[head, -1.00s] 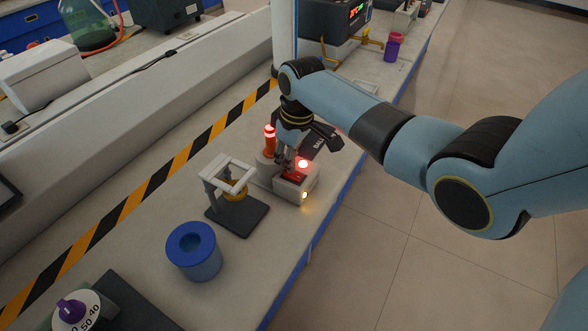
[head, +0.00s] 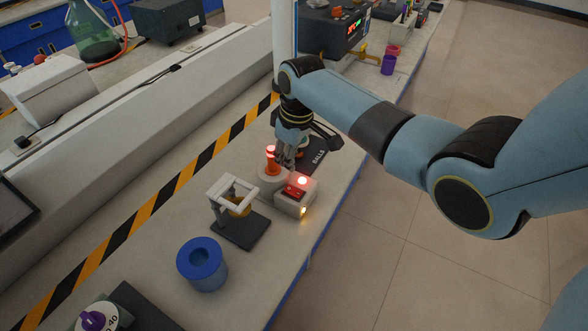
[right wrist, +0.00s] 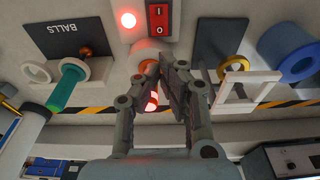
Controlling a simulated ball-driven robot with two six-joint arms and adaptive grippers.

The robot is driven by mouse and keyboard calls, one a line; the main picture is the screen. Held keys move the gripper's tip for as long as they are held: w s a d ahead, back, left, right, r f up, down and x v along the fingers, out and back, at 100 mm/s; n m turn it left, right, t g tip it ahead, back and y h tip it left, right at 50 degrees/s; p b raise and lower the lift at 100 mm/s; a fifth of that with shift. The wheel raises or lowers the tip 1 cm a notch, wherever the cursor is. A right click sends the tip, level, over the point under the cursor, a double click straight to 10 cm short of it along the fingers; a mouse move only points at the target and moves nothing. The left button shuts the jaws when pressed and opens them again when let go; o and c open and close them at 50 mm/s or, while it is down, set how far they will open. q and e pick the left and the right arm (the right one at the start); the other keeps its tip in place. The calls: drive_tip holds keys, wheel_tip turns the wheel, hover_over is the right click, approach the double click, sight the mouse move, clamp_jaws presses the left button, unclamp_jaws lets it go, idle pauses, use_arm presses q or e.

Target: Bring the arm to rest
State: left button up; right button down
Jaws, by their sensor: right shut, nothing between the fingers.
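My right gripper (head: 285,163) is shut and empty. In the head view it hangs just behind the pale switch box (head: 297,204), beside the orange beacon with a lit red top (head: 270,160). The box carries a red rocker switch (head: 294,190) and a glowing red lamp (head: 302,181). In the right wrist view the closed fingertips (right wrist: 166,68) are apart from the rocker switch (right wrist: 158,18), which is marked I and O. They partly cover the beacon. My left gripper is not in view.
A blue cup (head: 203,275) and a dark stand with a white frame (head: 240,232) are in front of the box. A dark plate marked BALLS (head: 316,158) lies behind it. The bench's blue edge is right; open floor (head: 430,240) lies beyond.

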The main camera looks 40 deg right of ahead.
idle(0.4)
drive_tip(key=s+a+r+m+t+h, duration=0.1)
drive_tip(key=s+a+r+m, duration=0.1)
drive_tip(key=s+r, duration=0.8)
drive_tip(key=s+a+r+m+t+h, duration=0.15)
drive_tip(key=s+r, duration=0.25)
drive_tip(key=s, duration=1.2)
wheel_tip(320, 180, down, 38)
drive_tip(key=s+d+f+g+b, duration=0.1)
drive_tip(key=s+d+g+b, duration=0.15)
drive_tip(key=b, duration=1.05)
drive_tip(key=s+f+b, duration=0.3)
drive_tip(key=s+f, duration=0.3)
drive_tip(key=f, duration=0.3)
drive_tip(key=s+f+b, duration=0.4)
drive_tip(key=s+f, duration=0.2)
drive_tip(key=f, duration=0.3)
drive_tip(key=s+d+f+b, duration=0.1)
drive_tip(key=s+f+b, duration=0.3)
drive_tip(key=f, duration=0.5)
drive_tip(key=shift+s+f+g+y, duration=0.35)
drive_tip(key=shift+s+y, duration=0.1)
drive_tip(key=shift+s, duration=0.6)
